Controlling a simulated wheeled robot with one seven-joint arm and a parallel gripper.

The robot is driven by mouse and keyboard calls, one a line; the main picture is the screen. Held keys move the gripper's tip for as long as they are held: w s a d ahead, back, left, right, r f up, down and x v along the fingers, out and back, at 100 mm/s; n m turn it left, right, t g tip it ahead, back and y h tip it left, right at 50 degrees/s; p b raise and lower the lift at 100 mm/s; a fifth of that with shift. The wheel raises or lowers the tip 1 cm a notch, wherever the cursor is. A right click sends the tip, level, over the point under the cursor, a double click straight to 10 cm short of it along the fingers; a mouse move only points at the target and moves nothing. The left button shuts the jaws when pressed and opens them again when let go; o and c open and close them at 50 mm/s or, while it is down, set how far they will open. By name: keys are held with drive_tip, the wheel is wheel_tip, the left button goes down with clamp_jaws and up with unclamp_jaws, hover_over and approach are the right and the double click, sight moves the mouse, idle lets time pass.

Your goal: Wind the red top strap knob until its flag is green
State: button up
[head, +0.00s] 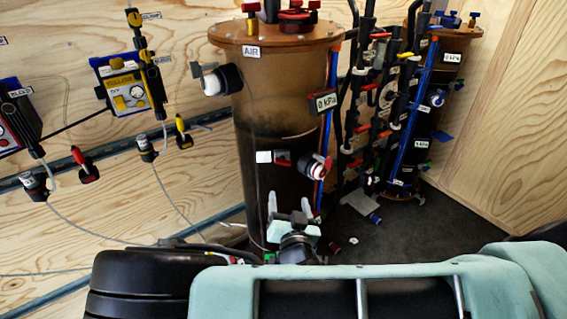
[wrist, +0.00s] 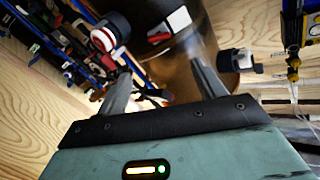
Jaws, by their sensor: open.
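I cannot tell for certain which part is the red top strap knob, and I make out no green flag. Red fittings show on the brown cylinder (head: 277,95): a red knob (head: 250,9) and a wide red handle (head: 297,16) on its lid, and a red-and-white valve (head: 314,167) on its lower front. This valve also shows in the wrist view (wrist: 105,38), beside a small red handle (wrist: 159,36). My gripper (head: 288,200) is open and empty, low in front of the cylinder. In the wrist view its fingers (wrist: 160,68) point at the cylinder, apart from the fittings.
A second cylinder (head: 412,120) with hoses and blue pipes stands behind at right. On the left wooden wall are a yellow box (head: 126,92), a red box (head: 18,125), a red-handled valve (head: 85,166) and thin tubes. A white-capped black port (head: 222,79) juts left from the near cylinder.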

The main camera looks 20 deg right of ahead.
sight(283, 164)
drive_tip(key=p+x, duration=0.3)
drive_tip(key=x, duration=1.3)
drive_tip(key=shift+w, duration=0.3)
drive_tip(key=c, duration=1)
